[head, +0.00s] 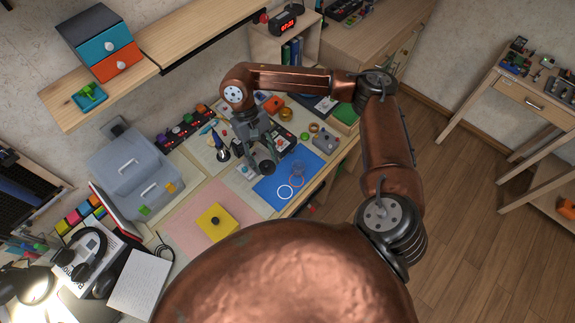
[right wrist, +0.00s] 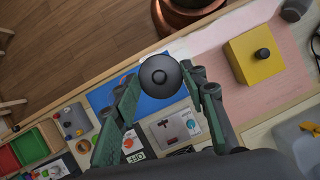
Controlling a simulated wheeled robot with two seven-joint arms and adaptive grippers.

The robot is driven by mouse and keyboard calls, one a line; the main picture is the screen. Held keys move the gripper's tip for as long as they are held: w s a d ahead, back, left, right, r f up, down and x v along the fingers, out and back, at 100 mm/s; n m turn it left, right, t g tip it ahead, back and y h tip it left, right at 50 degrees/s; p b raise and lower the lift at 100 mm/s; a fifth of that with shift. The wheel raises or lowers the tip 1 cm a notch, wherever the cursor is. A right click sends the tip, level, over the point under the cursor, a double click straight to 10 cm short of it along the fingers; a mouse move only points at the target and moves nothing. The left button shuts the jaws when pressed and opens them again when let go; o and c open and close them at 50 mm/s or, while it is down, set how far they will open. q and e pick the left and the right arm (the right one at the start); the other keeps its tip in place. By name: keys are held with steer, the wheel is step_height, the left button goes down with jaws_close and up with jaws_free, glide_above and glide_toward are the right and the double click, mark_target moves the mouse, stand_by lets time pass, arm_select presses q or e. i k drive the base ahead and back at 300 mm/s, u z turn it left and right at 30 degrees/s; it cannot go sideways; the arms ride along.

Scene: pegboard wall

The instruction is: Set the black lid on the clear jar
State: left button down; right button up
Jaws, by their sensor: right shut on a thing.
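The round black lid (right wrist: 160,76), with a small knob in its middle, sits between the fingertips of my right gripper (right wrist: 158,84) in the right wrist view. In the head view my right gripper (head: 262,158) points down with the lid (head: 267,168) at its tips, above the left part of the blue mat (head: 270,187). A faint clear outline, which looks like the clear jar (head: 298,167), stands on the mat just right of the lid. It is hard to make out. My left gripper is not in view.
A white ring (head: 285,192) and an orange ring (head: 296,181) lie on the blue mat. A yellow block with a black knob (head: 217,222) is on the pink mat (head: 185,232). A grey control box (head: 325,141) stands at the right; a grey-blue case (head: 135,172) is at the left.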

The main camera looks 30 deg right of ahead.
mark_target(298, 167)
steer(key=u, duration=1.55)
steer(key=k, duration=0.85)
steer(key=z, duration=1.25)
steer(key=i, duration=0.5)
